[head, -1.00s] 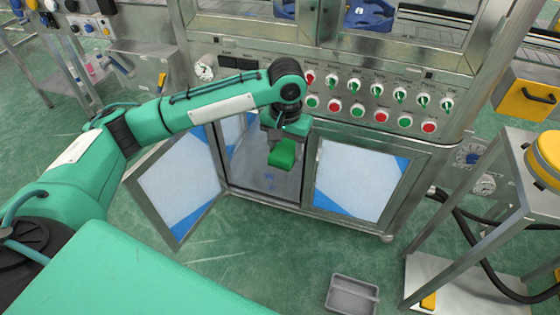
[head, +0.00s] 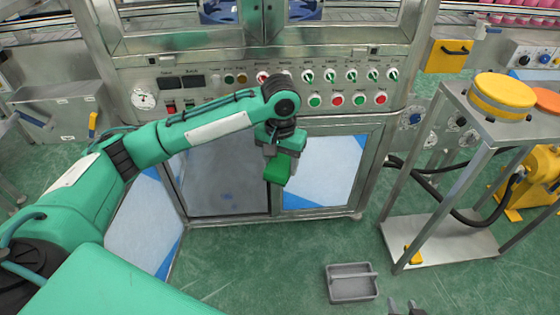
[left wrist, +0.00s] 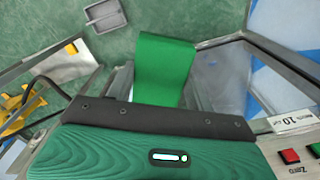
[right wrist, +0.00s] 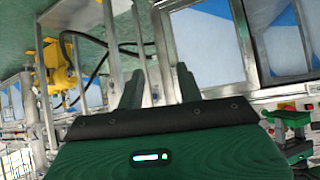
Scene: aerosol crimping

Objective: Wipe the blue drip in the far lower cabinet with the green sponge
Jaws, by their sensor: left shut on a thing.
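The green sponge (head: 278,168) is in my left gripper (head: 281,150), which is shut on it. The sponge also fills the middle of the left wrist view (left wrist: 163,68). In the head view it overlaps the right edge of the open lower cabinet (head: 215,170) and the panel beside it. I cannot tell how deep it is. A faint blue drip (head: 228,196) shows low in the cabinet opening, below and left of the sponge, apart from it in the picture. My right gripper (right wrist: 158,90) is open and empty; its tips (head: 405,309) show at the head view's bottom edge.
An open door (head: 140,220) stands left of the opening. A white-and-blue panel (head: 330,165) is on its right. Switches and buttons (head: 335,98) line the machine above. A grey tray (head: 352,283) lies on the floor. A metal cart (head: 440,245) stands at right.

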